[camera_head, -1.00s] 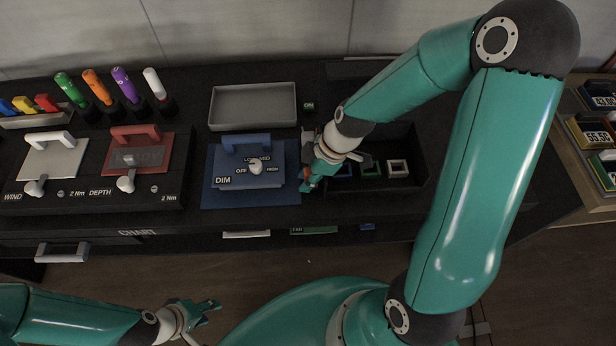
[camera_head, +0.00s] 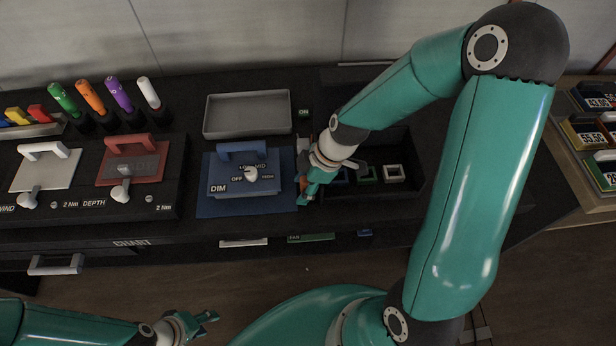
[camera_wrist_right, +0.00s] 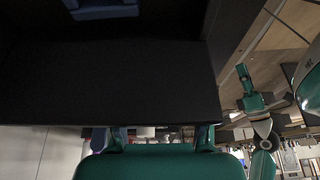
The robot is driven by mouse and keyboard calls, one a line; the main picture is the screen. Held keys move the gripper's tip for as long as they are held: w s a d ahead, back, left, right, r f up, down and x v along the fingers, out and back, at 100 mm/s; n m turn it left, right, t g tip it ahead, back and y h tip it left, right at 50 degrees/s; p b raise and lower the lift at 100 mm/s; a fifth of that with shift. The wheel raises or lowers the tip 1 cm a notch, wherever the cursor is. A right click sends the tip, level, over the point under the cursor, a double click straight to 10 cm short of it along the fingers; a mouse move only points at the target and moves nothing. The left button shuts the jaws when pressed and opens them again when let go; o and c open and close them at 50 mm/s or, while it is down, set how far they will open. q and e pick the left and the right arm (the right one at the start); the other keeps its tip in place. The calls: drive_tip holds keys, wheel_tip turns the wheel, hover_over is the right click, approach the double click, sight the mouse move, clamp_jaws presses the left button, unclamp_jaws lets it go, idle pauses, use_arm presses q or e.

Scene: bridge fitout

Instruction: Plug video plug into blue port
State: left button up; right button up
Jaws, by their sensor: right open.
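My right gripper (camera_head: 306,190) reaches down at the right edge of the blue DIM panel (camera_head: 222,205), at the left end of a dark recess. Its fingers show at the bottom of the right wrist view (camera_wrist_right: 160,138), apart, with no plug visible between them. A blue-rimmed port (camera_head: 341,178) in the recess is partly hidden behind my right wrist. A blue part also shows at the top of the right wrist view (camera_wrist_right: 105,10); I cannot tell whether it is that port. I cannot make out the video plug. My left gripper (camera_head: 207,317) is low in front of the counter, away from everything.
Green (camera_head: 367,174) and white (camera_head: 394,173) square frames sit right of the blue port in the dark recess. A grey tray (camera_head: 248,116) lies behind the DIM panel. Coloured-handled tools (camera_head: 105,100) stand at the back left. Drawer handles (camera_head: 55,265) project from the counter front.

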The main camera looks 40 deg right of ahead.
drive_tip(key=shift+r+p, duration=0.2)
drive_tip(key=shift+p, duration=0.3)
drive_tip(key=shift+d+r, duration=0.2)
drive_tip(key=shift+r, duration=0.05)
drive_tip(key=b+v, duration=0.1)
drive_tip(key=v, duration=1.5)
drive_tip(key=shift+w+b, duration=0.25)
drive_tip(key=shift+b, duration=0.1)
